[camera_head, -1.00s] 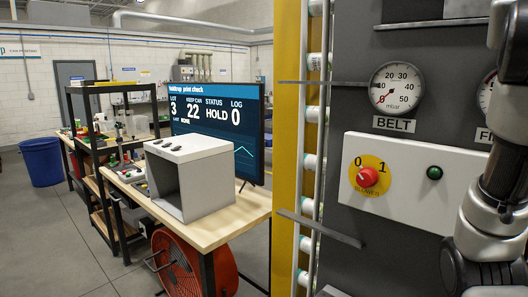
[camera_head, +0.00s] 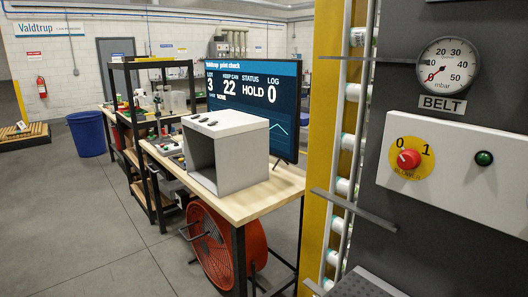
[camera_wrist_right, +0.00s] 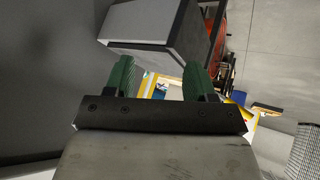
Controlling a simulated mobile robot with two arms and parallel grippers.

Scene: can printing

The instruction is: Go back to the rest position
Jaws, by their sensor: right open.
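My right gripper (camera_wrist_right: 168,82) shows in the right wrist view with its two green fingers apart and nothing between them. It is not in the head view, and neither arm shows there. My left gripper is not in view. The machine panel on the right of the head view carries a red blower knob (camera_head: 408,159), a dark green button (camera_head: 484,158) and a round belt gauge (camera_head: 447,64). The knob's pointer direction is hard to tell.
A wooden bench (camera_head: 253,205) holds an open grey box (camera_head: 226,150) and a screen (camera_head: 255,104) reading HOLD. A red fan (camera_head: 226,250) stands below. White cans (camera_head: 348,143) line a rack beside a yellow post (camera_head: 319,120). A blue bin (camera_head: 87,134) stands back left.

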